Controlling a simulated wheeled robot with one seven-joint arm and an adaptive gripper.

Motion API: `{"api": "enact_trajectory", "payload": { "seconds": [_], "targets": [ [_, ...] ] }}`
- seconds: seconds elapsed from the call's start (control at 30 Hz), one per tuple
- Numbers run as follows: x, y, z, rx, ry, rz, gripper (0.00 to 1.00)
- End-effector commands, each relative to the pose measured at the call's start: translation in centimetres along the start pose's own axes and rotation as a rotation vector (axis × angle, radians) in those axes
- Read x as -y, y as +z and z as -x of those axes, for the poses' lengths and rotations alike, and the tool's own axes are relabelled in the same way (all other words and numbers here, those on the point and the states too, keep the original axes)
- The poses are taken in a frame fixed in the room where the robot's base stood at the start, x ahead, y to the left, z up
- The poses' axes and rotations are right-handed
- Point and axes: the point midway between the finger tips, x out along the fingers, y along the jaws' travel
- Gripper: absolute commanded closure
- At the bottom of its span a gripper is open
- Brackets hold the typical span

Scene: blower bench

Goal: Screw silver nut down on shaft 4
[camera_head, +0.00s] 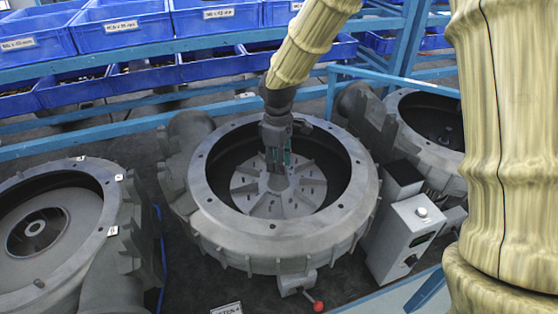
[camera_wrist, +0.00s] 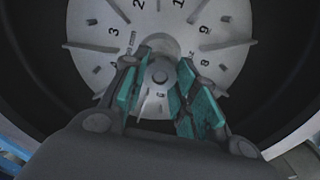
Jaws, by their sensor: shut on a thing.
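My gripper (camera_head: 277,166) reaches down into the open middle blower housing (camera_head: 232,222), its fingers at the centre of the grey impeller (camera_head: 248,188). In the wrist view the green-padded fingers (camera_wrist: 158,92) stand on either side of a small round grey piece (camera_wrist: 159,75) at the impeller's hub. This appears to be the silver nut on the shaft, and my gripper is shut on it. The thread and the gap under the nut are hidden. The numbered impeller face (camera_wrist: 100,20) surrounds the hub.
The housing's raised rim surrounds my gripper. Other housings stand at left (camera_head: 85,190) and right (camera_head: 425,110). A grey control box (camera_head: 408,235) stands to the right, and a red-knobbed lever (camera_head: 318,306) is in front. Blue bins (camera_head: 120,28) line the rack behind.

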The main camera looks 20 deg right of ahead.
Motion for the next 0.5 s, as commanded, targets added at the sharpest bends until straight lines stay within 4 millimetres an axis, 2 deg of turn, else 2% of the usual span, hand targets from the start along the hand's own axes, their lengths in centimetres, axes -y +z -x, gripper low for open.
{"api": "enact_trajectory", "payload": {
  "seconds": [0.17, 0.5],
  "targets": [
    [0.01, 0.07, -0.04, 0.003, -0.001, -0.167, 1.0],
    [-0.04, 0.05, -0.06, -0.001, -0.004, -0.666, 1.0]
  ]
}}
